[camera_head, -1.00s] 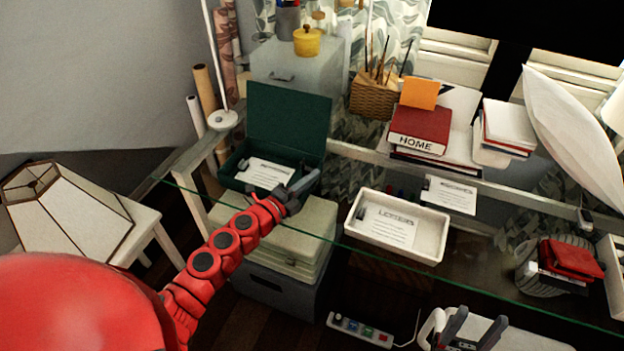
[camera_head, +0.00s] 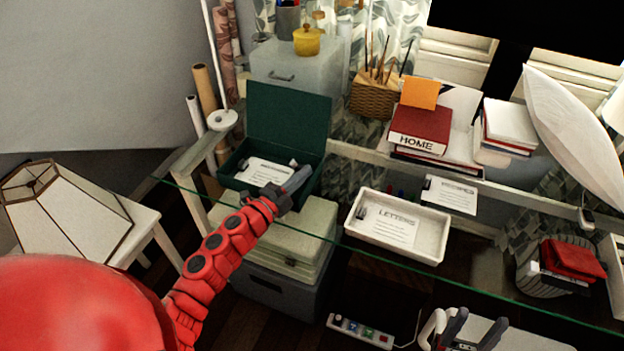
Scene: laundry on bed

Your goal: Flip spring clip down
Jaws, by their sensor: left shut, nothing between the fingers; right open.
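A small dark clip (camera_head: 243,165) sits at the left end of the white card (camera_head: 264,172) in the open green box (camera_head: 288,113). Similar dark clips are at the left of the "LETTERS" card (camera_head: 389,227) and the recipe card (camera_head: 452,195). I cannot tell how any of them is turned. My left gripper (camera_head: 300,179) is shut and empty, at the box's front right edge, right of the card. I cannot tell whether it touches the box.
The glass tabletop (camera_head: 470,284) also holds a white tray (camera_head: 434,253) around the "LETTERS" card. A red book (camera_head: 420,124), a brush basket (camera_head: 372,99) and white books (camera_head: 509,124) stand behind. A lampshade (camera_head: 65,207) is at left.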

